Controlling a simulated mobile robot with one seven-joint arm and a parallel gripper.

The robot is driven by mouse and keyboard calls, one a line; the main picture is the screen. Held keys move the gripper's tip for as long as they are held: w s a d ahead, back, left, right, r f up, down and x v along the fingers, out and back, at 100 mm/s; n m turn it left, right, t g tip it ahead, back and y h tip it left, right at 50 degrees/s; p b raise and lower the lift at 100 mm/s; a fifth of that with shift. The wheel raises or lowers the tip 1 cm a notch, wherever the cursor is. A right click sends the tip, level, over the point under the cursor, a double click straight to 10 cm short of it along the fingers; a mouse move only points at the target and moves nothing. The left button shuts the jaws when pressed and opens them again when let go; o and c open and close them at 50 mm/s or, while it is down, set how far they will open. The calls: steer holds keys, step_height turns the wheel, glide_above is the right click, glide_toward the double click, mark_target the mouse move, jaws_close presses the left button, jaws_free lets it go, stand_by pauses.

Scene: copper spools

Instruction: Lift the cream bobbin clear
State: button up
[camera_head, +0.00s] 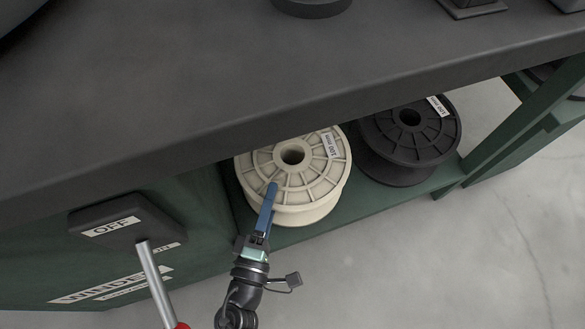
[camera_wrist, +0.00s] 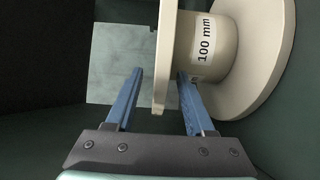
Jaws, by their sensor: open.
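The cream bobbin (camera_head: 318,175) stands on a low green shelf under the bench, its round end face and centre hole facing up. A "100 mm" label is on it. My gripper (camera_head: 270,190) reaches to its front edge, one blue finger lying over the top flange. In the wrist view, my gripper (camera_wrist: 160,74) is open, one finger on each side of the near flange of the cream bobbin (camera_wrist: 270,45). The right finger is in the gap between the flanges, beside the core. Whether either finger touches the flange is unclear.
A black bobbin (camera_head: 430,130) stands close on the right. The dark bench top (camera_head: 200,90) overhangs both bobbins at the back. A box marked OFF (camera_head: 128,222) with a metal lever (camera_head: 155,275) is at the left. Open floor (camera_head: 400,270) lies in front.

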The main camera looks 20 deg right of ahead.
steer(key=shift+x, duration=1)
steer(key=shift+a, duration=0.1)
jaws_close()
stand_by(0.5)
steer(key=shift+r, duration=0.1)
